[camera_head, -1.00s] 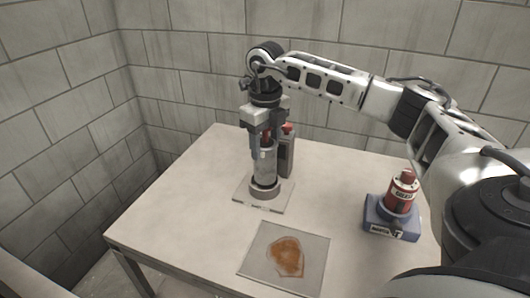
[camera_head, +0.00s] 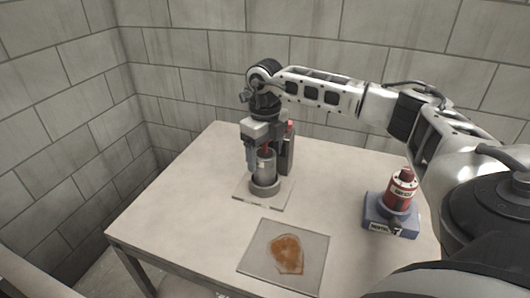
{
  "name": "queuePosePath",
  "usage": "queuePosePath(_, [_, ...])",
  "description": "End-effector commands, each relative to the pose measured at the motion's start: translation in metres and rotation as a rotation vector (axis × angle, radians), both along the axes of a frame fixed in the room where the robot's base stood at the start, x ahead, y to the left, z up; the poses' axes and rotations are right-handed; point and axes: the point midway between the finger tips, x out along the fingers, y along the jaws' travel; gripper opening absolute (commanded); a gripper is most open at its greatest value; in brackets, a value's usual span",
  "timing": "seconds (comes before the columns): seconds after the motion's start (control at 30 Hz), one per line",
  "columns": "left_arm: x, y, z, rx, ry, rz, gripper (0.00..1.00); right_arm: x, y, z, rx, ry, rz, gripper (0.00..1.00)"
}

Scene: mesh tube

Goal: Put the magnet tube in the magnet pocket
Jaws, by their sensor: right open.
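My right gripper (camera_head: 262,157) points down over the middle of the table, with its fingers at the upper part of a grey cylindrical tube (camera_head: 264,168). It is open. A bit of red shows between the fingers at the tube's top. The tube stands upright in a round grey collar (camera_head: 265,188) on a thin square plate (camera_head: 247,195). The fingers hide part of the tube, and I cannot tell whether they touch it. I cannot read which holder is the magnet pocket. My left gripper is not in view.
A dark grey upright block (camera_head: 287,155) with a red top stands just behind the gripper. A red labelled bottle (camera_head: 402,190) sits in a blue stand (camera_head: 379,217) at the right. A flat clear tray (camera_head: 312,251) with an amber patch (camera_head: 287,252) lies in front. The table's left side is clear.

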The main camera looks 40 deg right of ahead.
Motion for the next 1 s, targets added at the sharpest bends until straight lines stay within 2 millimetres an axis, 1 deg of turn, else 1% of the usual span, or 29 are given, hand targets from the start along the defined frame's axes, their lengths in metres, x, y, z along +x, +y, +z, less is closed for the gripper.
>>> queuePosePath(0.17, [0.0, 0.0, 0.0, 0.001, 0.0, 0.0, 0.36, 0.001, 0.0, 0.012, 0.001, -0.005, 0.0, 0.72])
queuePosePath(0.27, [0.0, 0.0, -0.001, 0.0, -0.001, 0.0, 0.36, 0.001, 0.0, 0.029, 0.0, -0.005, 0.0, 0.72])
queuePosePath(0.5, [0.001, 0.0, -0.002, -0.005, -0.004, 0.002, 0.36, 0.001, 0.0, 0.082, 0.002, -0.006, 0.0, 0.72])
queuePosePath(0.6, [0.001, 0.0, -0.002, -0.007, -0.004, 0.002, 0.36, 0.001, 0.0, 0.1, 0.0, -0.005, 0.0, 0.72])
queuePosePath(0.7, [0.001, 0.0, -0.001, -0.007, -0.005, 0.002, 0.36, 0.001, 0.001, 0.113, 0.0, -0.003, 0.001, 0.72])
queuePosePath(0.83, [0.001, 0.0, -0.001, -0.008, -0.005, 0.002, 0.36, 0.0, 0.0, 0.121, 0.0, 0.0, 0.0, 0.72])
queuePosePath(1.0, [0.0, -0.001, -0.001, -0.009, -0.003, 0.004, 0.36, 0.0, 0.0, 0.124, 0.0, 0.0, 0.0, 0.72])
